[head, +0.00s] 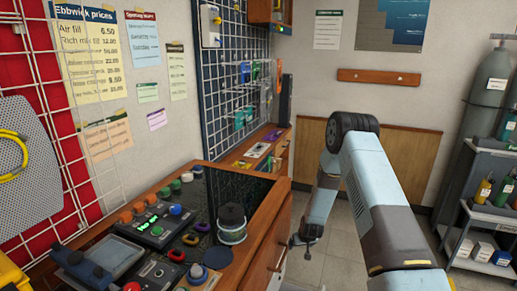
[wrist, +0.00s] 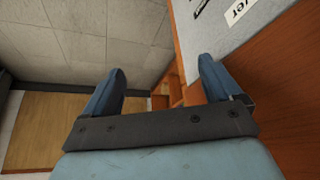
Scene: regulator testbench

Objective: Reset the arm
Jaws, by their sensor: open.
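My arm (head: 380,200) reaches forward on the right side of the head view, bent at a dark joint, with its lower part hanging down. My gripper (head: 303,241) is at its lower end, beside the right side of the wooden bench (head: 262,240) and above the tiled floor. In the wrist view my gripper (wrist: 161,70) shows two blue fingers spread apart, with nothing between them. The right finger is close to the bench's grey top and wooden side; I cannot tell whether it touches.
The bench top holds a control box (head: 157,224) with coloured buttons, a grey-white pot (head: 232,224) and several small coloured parts. A shelf rack (head: 480,225) with bottles and a tall grey cylinder (head: 488,85) stand at the right. Floor (head: 340,240) is clear between bench and rack.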

